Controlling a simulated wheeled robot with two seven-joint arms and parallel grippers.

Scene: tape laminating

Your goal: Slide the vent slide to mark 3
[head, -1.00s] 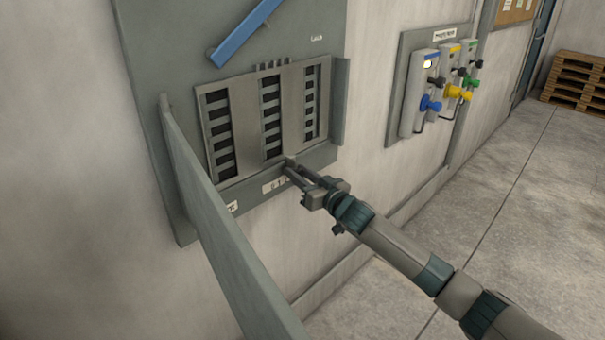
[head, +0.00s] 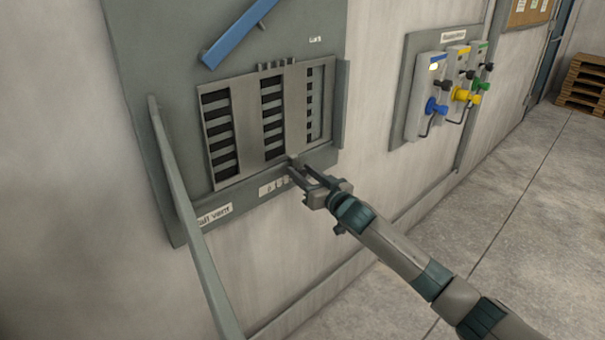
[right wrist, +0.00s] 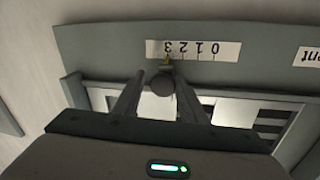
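The vent slide (head: 296,110) is a grey slotted plate in a frame on the wall panel. Dark openings show between its bars. Its knob (right wrist: 162,84) is a small grey cylinder at the lower edge. In the right wrist view the scale (right wrist: 195,50) is upside down, and a small brass pointer (right wrist: 168,61) by the knob lines up with mark 3. My right gripper (head: 301,170) is at the knob, one finger on each side. The fingers look parted, with a gap between the left finger and the knob. My left gripper is out of view.
A blue bar (head: 238,35) crosses the panel above the slide. A grey bar (head: 190,215) stands out at the panel's left. A board with valves (head: 437,105) hangs to the right. A pallet stack (head: 583,82) stands far back; the floor (head: 500,200) is clear.

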